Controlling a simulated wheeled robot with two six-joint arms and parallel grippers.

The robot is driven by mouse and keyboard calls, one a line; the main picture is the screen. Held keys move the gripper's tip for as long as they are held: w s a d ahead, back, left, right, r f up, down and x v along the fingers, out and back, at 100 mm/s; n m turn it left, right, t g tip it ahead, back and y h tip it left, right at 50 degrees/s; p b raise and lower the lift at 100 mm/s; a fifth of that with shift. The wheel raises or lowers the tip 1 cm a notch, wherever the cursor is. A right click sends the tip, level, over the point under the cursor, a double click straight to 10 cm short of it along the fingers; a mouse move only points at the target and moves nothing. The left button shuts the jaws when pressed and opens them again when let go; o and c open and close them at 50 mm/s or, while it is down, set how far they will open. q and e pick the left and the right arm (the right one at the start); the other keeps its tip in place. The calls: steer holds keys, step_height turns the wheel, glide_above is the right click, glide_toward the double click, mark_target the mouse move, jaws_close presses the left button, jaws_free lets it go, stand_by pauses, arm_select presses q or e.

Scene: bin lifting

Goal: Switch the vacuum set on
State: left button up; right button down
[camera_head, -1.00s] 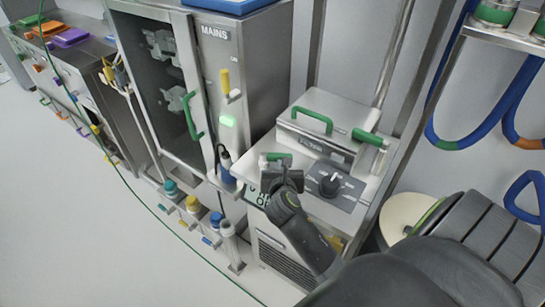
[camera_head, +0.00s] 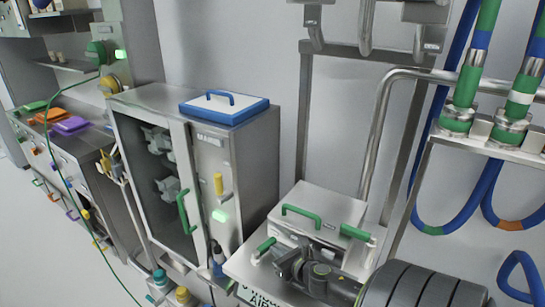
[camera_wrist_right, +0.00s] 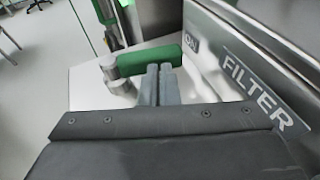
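The vacuum set is a steel unit (camera_head: 345,208) with a lidded box on top, at the lower right of the head view. A green lever (camera_head: 263,247) sits on its top at the left; in the right wrist view the green lever (camera_wrist_right: 150,60) lies across, beside an "ON" label (camera_wrist_right: 191,44) and a "FILTER" plate (camera_wrist_right: 252,88). My right gripper (camera_head: 282,266) is beside this lever. In the wrist view its fingers (camera_wrist_right: 160,72) are together, their tips at the lever's near side; contact is unclear. My arm hides the unit's dial. My left gripper is not in view.
A second green lever (camera_head: 356,233) is at the box's right side, and a green handle (camera_head: 301,213) is on its lid. A tall "MAINS" cabinet (camera_head: 250,160) stands to the left with a lit green lamp (camera_head: 221,216). Blue hoses (camera_head: 410,205) hang at the right.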

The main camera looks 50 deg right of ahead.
steer(key=shift+w+d, duration=0.5)
stand_by(0.4)
steer(key=shift+w+r+p, duration=0.1)
steer(key=shift+r+p, duration=0.45)
steer(key=shift+p, duration=0.1)
step_height(320, 180, up, 9)
steer(key=p, duration=0.4)
steer(key=shift+p, duration=0.35)
